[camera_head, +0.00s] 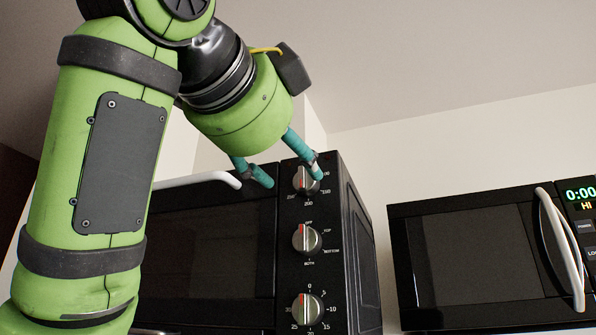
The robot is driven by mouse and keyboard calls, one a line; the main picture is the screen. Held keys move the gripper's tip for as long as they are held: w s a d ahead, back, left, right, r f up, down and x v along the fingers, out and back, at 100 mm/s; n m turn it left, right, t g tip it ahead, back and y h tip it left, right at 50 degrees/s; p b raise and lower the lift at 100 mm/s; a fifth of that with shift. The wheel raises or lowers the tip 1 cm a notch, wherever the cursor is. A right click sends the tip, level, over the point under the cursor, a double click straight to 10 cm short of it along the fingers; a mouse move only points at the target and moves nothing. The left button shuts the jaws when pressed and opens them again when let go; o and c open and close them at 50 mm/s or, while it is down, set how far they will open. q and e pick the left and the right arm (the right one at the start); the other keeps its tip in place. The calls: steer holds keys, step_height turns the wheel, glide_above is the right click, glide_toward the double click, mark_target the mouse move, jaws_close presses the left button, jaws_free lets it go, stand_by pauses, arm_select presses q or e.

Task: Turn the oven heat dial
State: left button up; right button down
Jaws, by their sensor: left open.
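The oven (366,299) is black, with a column of three silver dials on the right of its front. The top dial (303,183) has heat numbers around it, 200 below it, so it is the heat dial. A fingertip partly covers its upper right. My left gripper (291,179) comes in from above with its two teal fingers spread apart. One fingertip is left of the heat dial, the other at its upper right. Whether either fingertip touches the dial I cannot tell. My right gripper is not in view.
Below are the middle dial (307,239), marked top, bottom and both, and the lowest dial (307,309), a numbered one. A white oven handle (197,181) runs left of the gripper. A black microwave (399,262) stands to the right, apart from the oven.

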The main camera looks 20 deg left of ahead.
arm_select(q)
steer(key=s, duration=0.7)
steer(key=shift+a, duration=0.25)
steer(key=shift+d, duration=0.1)
steer(key=shift+w, duration=0.1)
